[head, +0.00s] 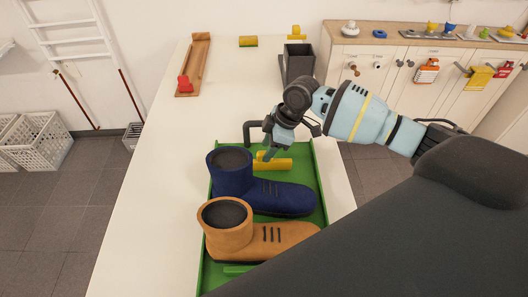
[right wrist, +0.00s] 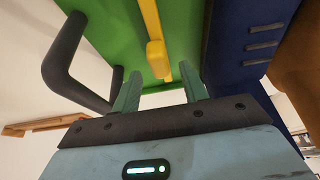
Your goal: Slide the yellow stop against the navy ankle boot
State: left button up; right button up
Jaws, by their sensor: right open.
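The navy ankle boot (head: 262,190) lies in the green tray (head: 318,165), its shaft to the left and toe to the right. The yellow stop (head: 280,164) is a bar across the tray just behind the boot, with a small raised knob. In the right wrist view the yellow stop (right wrist: 156,58) runs away from me over the green floor, and the navy boot (right wrist: 245,45) is to its right with green between them. My right gripper (right wrist: 162,90) is open, its two fingertips near the knob, one to each side in that picture. My left gripper does not show.
A tan ankle boot (head: 255,240) lies in front of the navy boot. A dark bent handle (head: 252,128) stands at the tray's far end. A grey box (head: 298,62) and a wooden board with a red piece (head: 185,84) are further back.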

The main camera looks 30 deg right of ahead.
jog(key=shift+x, duration=1.45)
grip_shut()
